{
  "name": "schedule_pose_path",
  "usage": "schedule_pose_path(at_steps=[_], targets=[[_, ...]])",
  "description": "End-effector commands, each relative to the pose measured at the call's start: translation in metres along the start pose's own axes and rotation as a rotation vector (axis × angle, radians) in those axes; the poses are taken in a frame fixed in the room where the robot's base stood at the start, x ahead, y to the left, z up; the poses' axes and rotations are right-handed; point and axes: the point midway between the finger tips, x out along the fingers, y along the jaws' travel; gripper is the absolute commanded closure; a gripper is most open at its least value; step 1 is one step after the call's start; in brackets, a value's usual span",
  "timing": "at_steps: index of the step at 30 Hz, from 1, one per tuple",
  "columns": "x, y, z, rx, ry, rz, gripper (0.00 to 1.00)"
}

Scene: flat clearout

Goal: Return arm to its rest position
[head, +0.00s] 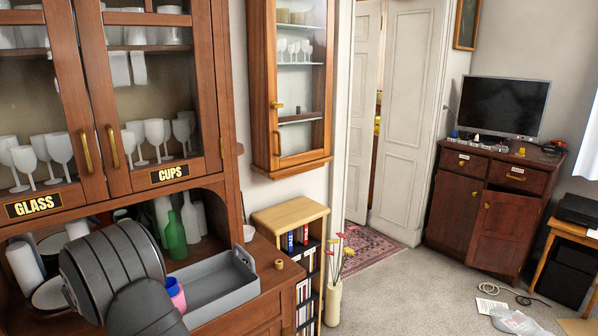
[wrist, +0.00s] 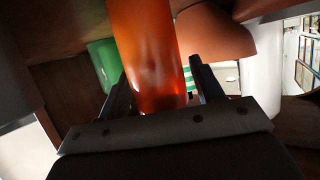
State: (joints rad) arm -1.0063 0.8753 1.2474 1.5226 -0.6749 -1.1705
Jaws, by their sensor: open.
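In the wrist view my gripper (wrist: 163,92) is open. Its two dark fingers stand apart, with an orange-red, see-through bottle or vessel (wrist: 148,50) showing between them. I cannot tell whether either finger touches it. In the head view my dark arm covers the lower left, in front of the cabinet's open shelf, and hides the gripper and the orange-red thing. A green bottle (head: 175,236) stands just right of my arm on that shelf, and a green thing also shows left of the fingers in the wrist view (wrist: 104,62).
White bottles (head: 190,216) stand near the green one. A grey tray (head: 222,283) and a pink and blue cup-like thing (head: 176,296) are close to my arm. Glass-door cupboards (head: 150,95) hang above the shelf. A white object (wrist: 262,65) stands right of the fingers.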

Motion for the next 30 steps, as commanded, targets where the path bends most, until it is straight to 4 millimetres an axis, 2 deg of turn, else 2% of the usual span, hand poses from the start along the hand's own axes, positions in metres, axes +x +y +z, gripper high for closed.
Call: schedule_pose_path(at_steps=[1,3,8,28,30], targets=[[0.010,0.001,0.004,-0.001,-0.001,0.003,0.39],[0.000,0.000,-0.014,0.004,0.005,0.000,0.39],[-0.012,0.003,-0.043,0.004,0.003,0.001,0.39],[-0.036,0.121,-0.105,0.002,0.003,0.004,0.39],[-0.032,0.133,-0.102,0.018,0.000,0.045,0.39]])
